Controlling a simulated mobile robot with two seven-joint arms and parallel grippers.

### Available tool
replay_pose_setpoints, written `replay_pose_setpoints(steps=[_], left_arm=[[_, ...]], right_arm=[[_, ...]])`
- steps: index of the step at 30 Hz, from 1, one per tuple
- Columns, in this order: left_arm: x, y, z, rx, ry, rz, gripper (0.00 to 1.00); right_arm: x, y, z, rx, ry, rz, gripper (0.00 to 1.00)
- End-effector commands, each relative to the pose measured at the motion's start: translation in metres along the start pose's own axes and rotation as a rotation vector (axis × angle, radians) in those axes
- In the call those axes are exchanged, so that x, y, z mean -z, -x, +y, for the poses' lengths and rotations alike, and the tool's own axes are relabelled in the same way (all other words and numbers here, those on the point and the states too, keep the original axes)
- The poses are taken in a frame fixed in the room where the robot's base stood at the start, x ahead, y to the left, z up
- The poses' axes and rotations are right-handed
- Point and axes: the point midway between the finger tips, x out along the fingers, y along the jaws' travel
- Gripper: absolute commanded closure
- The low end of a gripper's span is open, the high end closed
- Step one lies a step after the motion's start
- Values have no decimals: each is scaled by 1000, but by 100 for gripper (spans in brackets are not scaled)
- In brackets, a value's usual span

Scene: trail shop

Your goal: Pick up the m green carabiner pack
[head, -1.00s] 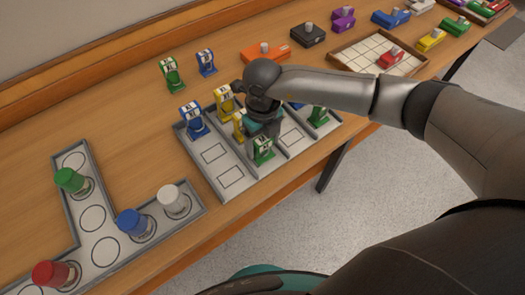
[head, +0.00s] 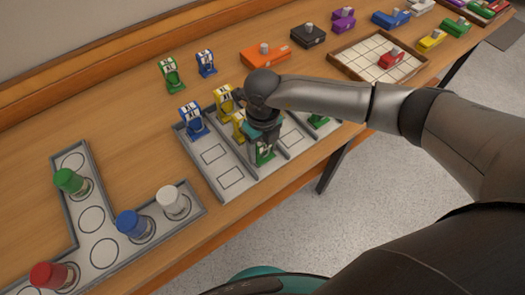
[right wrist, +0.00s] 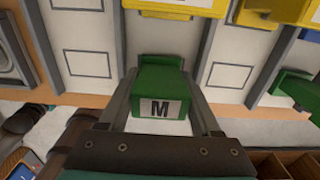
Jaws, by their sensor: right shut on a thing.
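The green carabiner pack marked M (right wrist: 160,90) sits between the two fingers of my right gripper (right wrist: 165,110) in the right wrist view. The fingers are shut on it, one along each side, and its M label faces the camera. In the head view the right gripper (head: 264,140) points down over the front of the grey tray, and the green pack (head: 264,155) shows just below it, partly hidden by the gripper. The pack is at or close to the tray floor; I cannot tell if it touches. My left gripper is not in view.
The grey divided tray (head: 228,190) holds blue (head: 193,118) and yellow packs (head: 225,100) near the gripper. Another green pack (head: 318,121) stands to the right. Green and blue packs stand behind the tray. An L-shaped rack (head: 97,218) with capped containers is at left.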

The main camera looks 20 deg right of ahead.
Motion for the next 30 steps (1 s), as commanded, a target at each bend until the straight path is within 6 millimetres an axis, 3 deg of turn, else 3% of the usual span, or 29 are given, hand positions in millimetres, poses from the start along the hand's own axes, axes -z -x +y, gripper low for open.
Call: replay_pose_setpoints(steps=[4, 12, 17, 23, 30], left_arm=[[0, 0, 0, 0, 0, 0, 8], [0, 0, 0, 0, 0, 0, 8], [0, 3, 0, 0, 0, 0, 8], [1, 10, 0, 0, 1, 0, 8], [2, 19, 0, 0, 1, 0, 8]], right_arm=[[0, 0, 0, 0, 0, -1, 99], [-1, 2, 0, 0, 0, -2, 99], [-2, 14, 0, -1, 1, -4, 99], [-2, 50, 0, 0, 1, -6, 99], [-2, 120, 0, 2, 2, -8, 99]])
